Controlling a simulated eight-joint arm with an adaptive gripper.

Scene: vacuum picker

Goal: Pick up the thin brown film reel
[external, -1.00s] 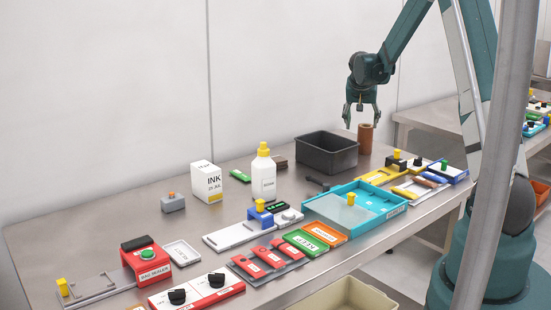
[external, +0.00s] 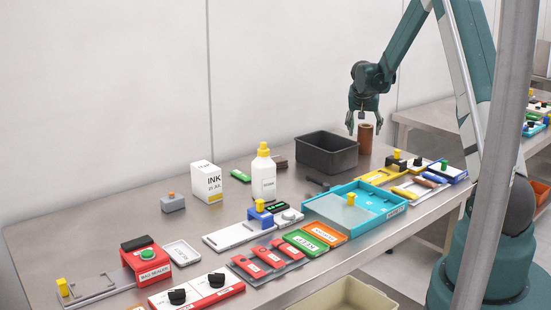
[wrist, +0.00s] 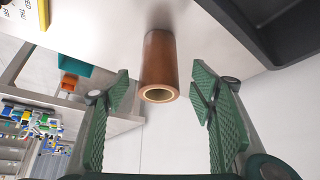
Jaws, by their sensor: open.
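The brown film reel (external: 365,139) stands upright on the steel table, to the right of the dark bin. In the wrist view the brown reel (wrist: 158,62) shows as a tube with a pale ring at its end. It lies ahead of and between my open fingers, with a gap on both sides. My gripper (external: 363,129) is open and empty, pointing down over the reel in the external view. Its green padded fingers (wrist: 160,95) do not touch the reel.
A dark grey bin (external: 327,158) stands just left of the reel; its corner (wrist: 285,30) is close in the wrist view. A yellow tray (external: 379,177) and a turquoise tray (external: 386,209) lie in front. A white bottle (external: 263,180) and ink box (external: 206,184) stand farther left.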

